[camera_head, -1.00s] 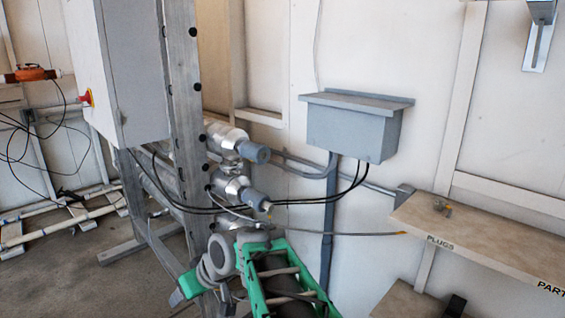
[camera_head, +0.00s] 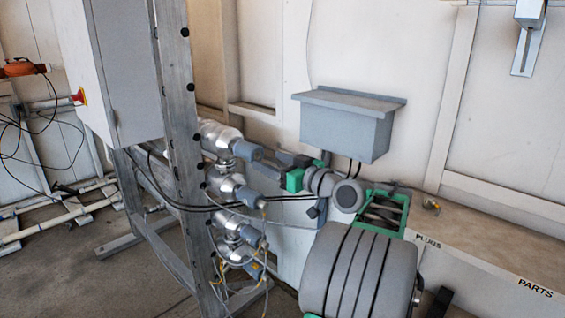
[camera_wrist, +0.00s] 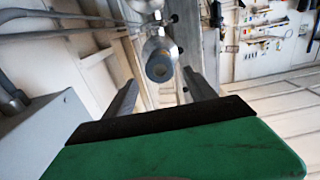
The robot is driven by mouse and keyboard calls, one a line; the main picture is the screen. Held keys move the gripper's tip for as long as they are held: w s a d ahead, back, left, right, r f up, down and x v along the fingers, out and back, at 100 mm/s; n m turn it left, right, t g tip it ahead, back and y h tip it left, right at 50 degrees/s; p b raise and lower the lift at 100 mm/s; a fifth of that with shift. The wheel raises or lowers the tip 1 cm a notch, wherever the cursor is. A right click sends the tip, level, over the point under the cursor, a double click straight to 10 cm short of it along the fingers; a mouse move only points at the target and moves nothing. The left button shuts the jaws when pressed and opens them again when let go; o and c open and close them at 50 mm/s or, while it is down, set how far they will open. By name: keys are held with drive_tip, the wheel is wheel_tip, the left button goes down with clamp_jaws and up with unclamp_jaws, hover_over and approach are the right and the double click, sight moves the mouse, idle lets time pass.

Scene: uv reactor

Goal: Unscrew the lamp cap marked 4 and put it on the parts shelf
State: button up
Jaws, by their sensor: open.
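Several silver lamp housings with grey caps stick out in a column from the steel frame; no number is legible on any cap. The top cap (camera_head: 245,150) faces my gripper (camera_head: 272,165). Lower caps (camera_head: 249,197) (camera_head: 250,237) are below it; yellow-tipped leads hang near them. In the wrist view my gripper (camera_wrist: 160,82) is open and empty, its fingers to either side of a round grey cap (camera_wrist: 160,66) that appears a little ahead. Another cap (camera_wrist: 146,4) is at the top edge. The parts shelf (camera_head: 480,232) is at right, labelled PLUGS and PARTS.
A grey wall box (camera_head: 345,128) hangs just above and behind my arm, with black cables below it. The upright steel post (camera_head: 180,110) and a cabinet (camera_head: 120,70) stand left of the lamps. Small pieces (camera_head: 432,205) lie on the shelf's PLUGS end; its PARTS end looks clear.

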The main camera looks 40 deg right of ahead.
sight(258, 156)
drive_tip(key=w+p, duration=0.1)
drive_tip(key=w, duration=0.7)
drive_tip(key=shift+w+a, duration=0.1)
drive_tip(key=shift+w, duration=0.15)
drive_tip(key=shift+c, duration=0.4)
clamp_jaws()
drive_tip(key=shift+f+n+b, duration=0.15)
drive_tip(key=shift+n+b, duration=0.55)
drive_tip(key=shift+b, duration=0.75)
drive_tip(key=shift+n+b, duration=1.5)
drive_tip(key=shift+b, duration=1)
drive_tip(key=shift+n+b, duration=0.4)
drive_tip(key=shift+n+b, duration=0.7)
drive_tip(key=shift+b, duration=0.45)
